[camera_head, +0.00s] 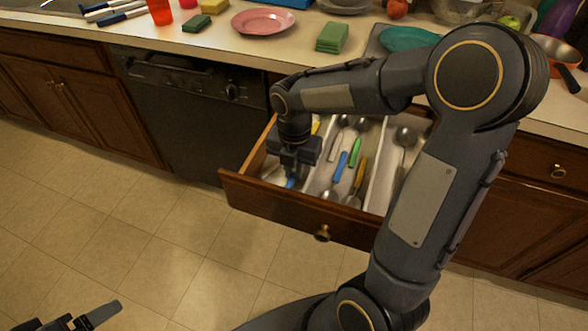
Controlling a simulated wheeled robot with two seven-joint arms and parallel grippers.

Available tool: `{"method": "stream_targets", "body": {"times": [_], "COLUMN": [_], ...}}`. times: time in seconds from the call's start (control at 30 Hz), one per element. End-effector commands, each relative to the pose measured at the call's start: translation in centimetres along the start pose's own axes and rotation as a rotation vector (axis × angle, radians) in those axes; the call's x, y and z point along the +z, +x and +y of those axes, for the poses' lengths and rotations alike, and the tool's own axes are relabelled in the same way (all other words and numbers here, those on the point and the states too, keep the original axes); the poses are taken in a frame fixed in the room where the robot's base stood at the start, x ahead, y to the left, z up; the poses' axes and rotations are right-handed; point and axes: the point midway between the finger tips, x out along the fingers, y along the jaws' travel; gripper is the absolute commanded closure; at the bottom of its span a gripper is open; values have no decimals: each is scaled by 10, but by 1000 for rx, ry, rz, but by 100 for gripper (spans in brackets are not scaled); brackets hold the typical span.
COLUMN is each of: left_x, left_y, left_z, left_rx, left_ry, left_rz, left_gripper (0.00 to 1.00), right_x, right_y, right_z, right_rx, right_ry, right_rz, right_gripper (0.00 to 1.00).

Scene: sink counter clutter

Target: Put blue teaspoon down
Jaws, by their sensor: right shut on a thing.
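My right gripper (292,170) reaches down into the left compartment of the open drawer (283,204). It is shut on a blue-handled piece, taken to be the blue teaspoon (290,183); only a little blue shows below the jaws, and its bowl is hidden. Whether it touches the drawer floor I cannot tell. Another blue handle (340,167) lies in the middle compartment beside a green handle (355,152) and a yellow one (360,172). My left gripper (68,318) is at the bottom left above the floor, partly cut off, with its fingers apart and nothing visible between them.
White dividers split the drawer, and a spoon (404,140) lies in its right part. My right arm hides much of the right side. The counter above holds a pink plate (264,21), a green sponge stack (332,37), a teal plate (407,39) and a pan (556,48).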

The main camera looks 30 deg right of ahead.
Motion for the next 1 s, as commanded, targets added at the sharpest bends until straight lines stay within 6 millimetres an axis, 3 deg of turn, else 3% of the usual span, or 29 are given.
{"method": "stream_targets", "body": {"times": [0.33,0.37,0.53,0.83,1.0], "left_x": [1,1,1,0,-3], "left_y": [2,2,1,0,-5], "left_z": [-1,-1,0,0,2], "left_rx": [0,0,0,0,0], "left_ry": [0,0,0,0,0], "left_rz": [0,0,0,0,0], "left_gripper": [17,17,17,17,17], "right_x": [0,0,0,0,1], "right_y": [4,4,3,0,-21], "right_z": [0,0,0,0,0], "right_rx": [1,1,1,1,4], "right_ry": [0,0,0,0,2], "right_rz": [-1,-1,-1,-1,-3], "right_gripper": [100,85,65,65,65]}}
